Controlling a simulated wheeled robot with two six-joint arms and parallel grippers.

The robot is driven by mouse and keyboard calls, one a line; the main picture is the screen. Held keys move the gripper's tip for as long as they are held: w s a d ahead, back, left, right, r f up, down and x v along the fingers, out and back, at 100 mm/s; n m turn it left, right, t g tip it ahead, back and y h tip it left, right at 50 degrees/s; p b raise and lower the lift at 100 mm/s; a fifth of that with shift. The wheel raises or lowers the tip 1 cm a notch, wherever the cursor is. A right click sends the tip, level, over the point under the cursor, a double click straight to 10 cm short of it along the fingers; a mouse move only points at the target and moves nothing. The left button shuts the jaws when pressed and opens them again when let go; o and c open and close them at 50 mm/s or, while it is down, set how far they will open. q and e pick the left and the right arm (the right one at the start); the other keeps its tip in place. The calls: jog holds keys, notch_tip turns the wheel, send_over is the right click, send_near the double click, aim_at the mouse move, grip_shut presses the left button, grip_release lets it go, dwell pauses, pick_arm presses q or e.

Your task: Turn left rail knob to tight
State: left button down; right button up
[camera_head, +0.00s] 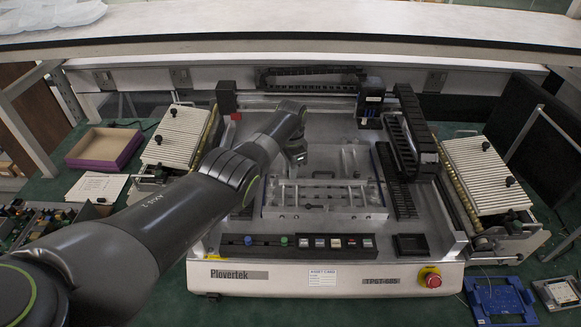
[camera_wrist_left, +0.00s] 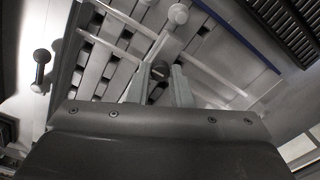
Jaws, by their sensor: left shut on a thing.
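My left arm reaches across the machine, and my left gripper (camera_head: 299,158) is over the rear left of the silver rail fixture (camera_head: 325,212). In the left wrist view, the two pale fingers of the gripper (camera_wrist_left: 160,88) stand on either side of a small dark round knob (camera_wrist_left: 159,70) with a slot across its top, and are shut on it. The gripper and arm hide this knob in the head view. Its tight or loose setting cannot be read. My right gripper is not in view.
A black-headed knob (camera_wrist_left: 42,56) and a white knob (camera_wrist_left: 178,13) stand near the fingers. A black cable chain (camera_head: 412,125) lies right of the fixture. White ribbed feeder trays (camera_head: 486,175) flank the machine. A red stop button (camera_head: 433,281) is at the front right.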

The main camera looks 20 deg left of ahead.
pick_arm(q)
jog(key=m, duration=0.5)
jog(key=shift+m, duration=0.3)
dwell(0.5)
jog(key=c, duration=1.3)
grip_release()
jog(key=shift+r, duration=0.1)
